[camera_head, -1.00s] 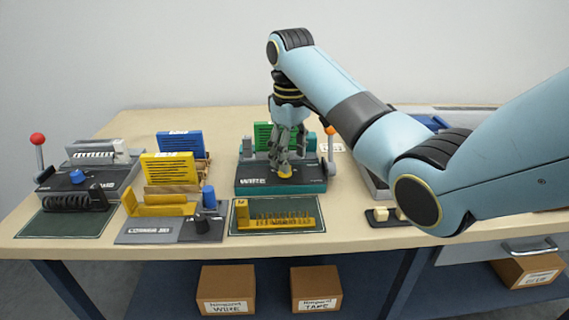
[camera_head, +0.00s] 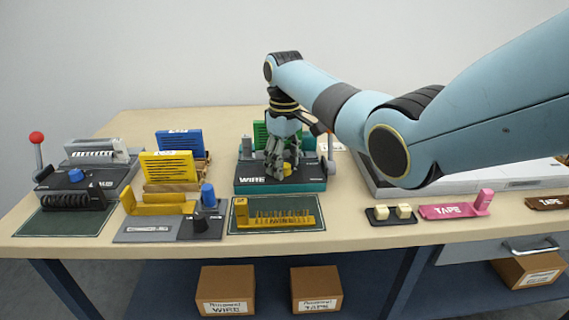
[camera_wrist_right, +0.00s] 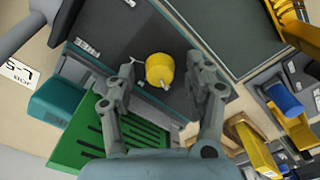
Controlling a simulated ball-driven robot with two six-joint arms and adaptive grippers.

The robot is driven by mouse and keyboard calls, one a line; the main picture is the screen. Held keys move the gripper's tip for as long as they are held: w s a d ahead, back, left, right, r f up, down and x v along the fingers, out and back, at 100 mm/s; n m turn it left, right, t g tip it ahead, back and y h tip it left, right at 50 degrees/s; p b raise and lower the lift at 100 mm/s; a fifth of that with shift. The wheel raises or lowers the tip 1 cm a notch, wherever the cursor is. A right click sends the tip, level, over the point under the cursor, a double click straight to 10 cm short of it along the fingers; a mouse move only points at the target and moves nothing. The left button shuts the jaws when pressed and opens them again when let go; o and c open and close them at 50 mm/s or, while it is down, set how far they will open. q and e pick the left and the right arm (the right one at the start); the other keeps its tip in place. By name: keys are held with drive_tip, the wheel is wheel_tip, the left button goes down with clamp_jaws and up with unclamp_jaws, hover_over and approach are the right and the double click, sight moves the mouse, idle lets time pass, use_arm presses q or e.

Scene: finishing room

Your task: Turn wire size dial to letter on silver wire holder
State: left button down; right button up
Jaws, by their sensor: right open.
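The wire machine (camera_head: 252,188) has a teal base and a dark top marked "WIRE", and stands at the middle of the table. Its yellow dial (camera_head: 288,168) shows just right of my right gripper's fingers; it also shows in the right wrist view (camera_wrist_right: 160,69), with a small pale pointer. My right gripper (camera_head: 274,166) is open and points down at the machine top. In the wrist view its fingers lie on either side of the dial, with gaps. Any dial letters are too small to read. I cannot pick out a silver wire holder. My left gripper is out of view.
A gold comb-like holder (camera_head: 290,217) lies on a green mat in front of the machine. A grey device with a blue knob (camera_head: 208,195) stands left of it. A green slotted block (camera_wrist_right: 92,140) is behind the dial. A pink tape holder (camera_head: 455,210) lies at right.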

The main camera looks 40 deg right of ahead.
drive_tip(key=shift+f, duration=0.1)
clamp_jaws()
idle(0.3)
